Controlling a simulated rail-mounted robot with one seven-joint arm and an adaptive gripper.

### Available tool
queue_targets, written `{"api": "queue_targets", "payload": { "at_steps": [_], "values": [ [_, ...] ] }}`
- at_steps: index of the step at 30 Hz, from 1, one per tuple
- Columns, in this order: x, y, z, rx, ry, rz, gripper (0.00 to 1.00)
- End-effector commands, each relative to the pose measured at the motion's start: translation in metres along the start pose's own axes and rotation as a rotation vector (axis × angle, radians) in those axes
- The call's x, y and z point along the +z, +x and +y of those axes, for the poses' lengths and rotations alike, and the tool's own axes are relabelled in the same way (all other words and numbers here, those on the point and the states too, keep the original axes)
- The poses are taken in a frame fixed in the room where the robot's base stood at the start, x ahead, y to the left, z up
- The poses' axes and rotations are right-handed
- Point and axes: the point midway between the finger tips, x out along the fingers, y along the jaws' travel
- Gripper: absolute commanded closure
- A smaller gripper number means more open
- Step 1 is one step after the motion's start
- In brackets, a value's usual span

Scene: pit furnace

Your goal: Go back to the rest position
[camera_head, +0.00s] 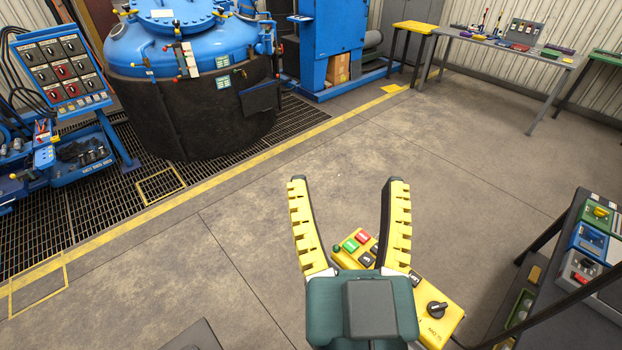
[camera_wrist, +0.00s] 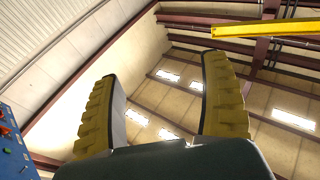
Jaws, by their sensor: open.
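My gripper (camera_head: 348,183) is open and empty in the lower middle of the head view. Its two yellow toothed fingers stand wide apart, with only floor showing between their tips. In the wrist view my gripper (camera_wrist: 160,66) points up toward the roof, with nothing between the fingers. A yellow control pendant (camera_head: 437,310) with red, green and black buttons and a black knob shows behind the gripper. The gripper hides part of it, and I cannot tell whether they touch.
A blue-lidded pit furnace (camera_head: 200,110) stands on floor grating at upper left, beside a blue switch panel (camera_head: 60,70). A workbench (camera_head: 500,45) is at the back right, and a dark table (camera_head: 560,260) at right. Middle floor is clear. A yellow beam (camera_wrist: 270,29) crosses overhead.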

Motion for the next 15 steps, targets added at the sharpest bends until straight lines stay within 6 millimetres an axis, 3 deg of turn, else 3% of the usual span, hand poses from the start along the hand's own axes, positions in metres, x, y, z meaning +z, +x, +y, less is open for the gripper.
{"api": "queue_targets", "payload": {
  "at_steps": [1, 4, 14, 15],
  "values": [
    [-0.013, -0.007, 0.022, 0.044, -0.039, 0.04, 0.22],
    [-0.028, -0.015, 0.041, 0.081, -0.084, 0.081, 0.22],
    [-0.029, -0.015, 0.042, 0.084, -0.089, 0.084, 0.22],
    [-0.038, -0.013, 0.041, 0.084, -0.088, 0.084, 0.22]
  ]
}}
